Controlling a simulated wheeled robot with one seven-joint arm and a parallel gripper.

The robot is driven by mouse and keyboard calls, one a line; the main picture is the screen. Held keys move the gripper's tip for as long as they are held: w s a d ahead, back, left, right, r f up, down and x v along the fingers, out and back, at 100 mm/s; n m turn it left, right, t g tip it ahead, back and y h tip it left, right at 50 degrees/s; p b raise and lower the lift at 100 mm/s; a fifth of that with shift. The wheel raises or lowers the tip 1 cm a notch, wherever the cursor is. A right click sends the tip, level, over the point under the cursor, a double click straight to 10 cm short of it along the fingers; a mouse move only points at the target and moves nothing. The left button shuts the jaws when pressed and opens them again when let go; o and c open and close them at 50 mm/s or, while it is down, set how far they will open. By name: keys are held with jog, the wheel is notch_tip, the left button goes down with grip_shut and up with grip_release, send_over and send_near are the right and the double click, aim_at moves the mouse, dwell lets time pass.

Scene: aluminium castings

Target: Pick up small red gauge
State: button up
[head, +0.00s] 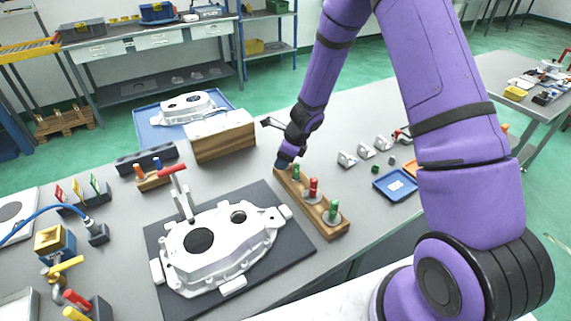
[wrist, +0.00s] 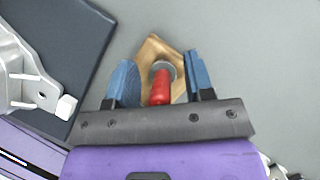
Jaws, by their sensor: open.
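A small red gauge (wrist: 160,90) with a grey disc end stands at the end of the wooden block in the wrist view. My gripper (wrist: 159,72) is open, with one blue finger on each side of the gauge and visible gaps between. In the head view my gripper (head: 286,160) is down at the far end of the wooden gauge block (head: 338,231) and hides what is there. Nearer along that block stand a green gauge (head: 296,172), another red gauge (head: 313,188) and a larger green gauge (head: 333,211).
A white casting (head: 222,240) lies on a dark mat (head: 295,247) left of the block, with a red-handled clamp (head: 180,185) behind it. A wooden box (head: 223,142) stands behind. Small metal parts (head: 366,151) and a blue tray (head: 394,186) lie to the right.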

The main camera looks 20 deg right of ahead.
grip_shut()
